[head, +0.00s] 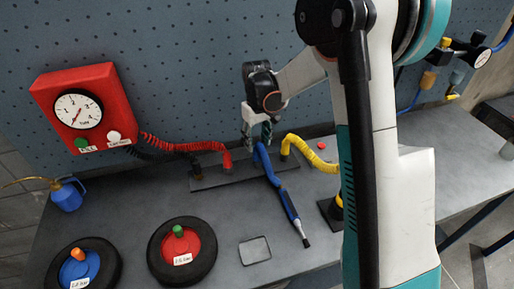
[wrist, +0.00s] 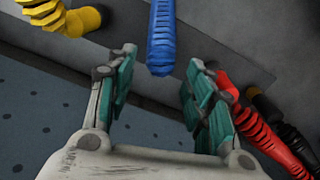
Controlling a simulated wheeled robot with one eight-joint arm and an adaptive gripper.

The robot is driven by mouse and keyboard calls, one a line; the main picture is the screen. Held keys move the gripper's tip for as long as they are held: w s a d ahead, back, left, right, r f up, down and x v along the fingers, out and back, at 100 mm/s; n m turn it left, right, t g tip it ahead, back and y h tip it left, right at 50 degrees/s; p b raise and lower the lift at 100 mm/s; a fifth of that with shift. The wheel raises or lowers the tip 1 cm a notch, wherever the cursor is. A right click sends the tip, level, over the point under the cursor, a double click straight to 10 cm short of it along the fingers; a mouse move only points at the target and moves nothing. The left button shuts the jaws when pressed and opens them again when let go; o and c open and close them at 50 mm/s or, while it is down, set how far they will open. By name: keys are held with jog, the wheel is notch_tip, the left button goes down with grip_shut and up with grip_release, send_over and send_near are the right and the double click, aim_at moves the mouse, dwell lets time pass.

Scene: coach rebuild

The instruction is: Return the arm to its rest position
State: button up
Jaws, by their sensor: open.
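My gripper (head: 258,127) hangs at the end of my arm above the back of the grey workbench (head: 312,215). In the wrist view my gripper (wrist: 160,85) has its two teal fingers spread wide with nothing between them. My arm's upper links cover the right middle of the head view.
A red gauge box (head: 88,105) is on the pegboard wall at left. Red (head: 180,146) and yellow (head: 310,153) hoses flank the blue one. Two wheels, with red (head: 197,246) and blue (head: 80,268) hubs, and a grey pad (head: 254,250) lie in front. A blue oil can (head: 67,196) stands left.

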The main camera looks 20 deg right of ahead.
notch_tip(320, 180, up, 6)
jog(key=r, duration=0.1)
jog(key=s+r+m+t+b, duration=0.1)
jog(key=s+r+t+b, duration=0.1)
jog(key=s+r, duration=0.35)
jog(key=s+r+t+b, duration=0.1)
jog(key=s+r, duration=0.1)
jog(key=s, duration=0.6)
jog(key=s+f+m+t+b, duration=0.1)
jog(key=s+f+t+b, duration=0.2)
jog(key=s, duration=1.2)
jog(key=shift+f+m+t, duration=0.3)
jog(key=shift+f+t, duration=0.1)
jog(key=shift+t, duration=0.2)
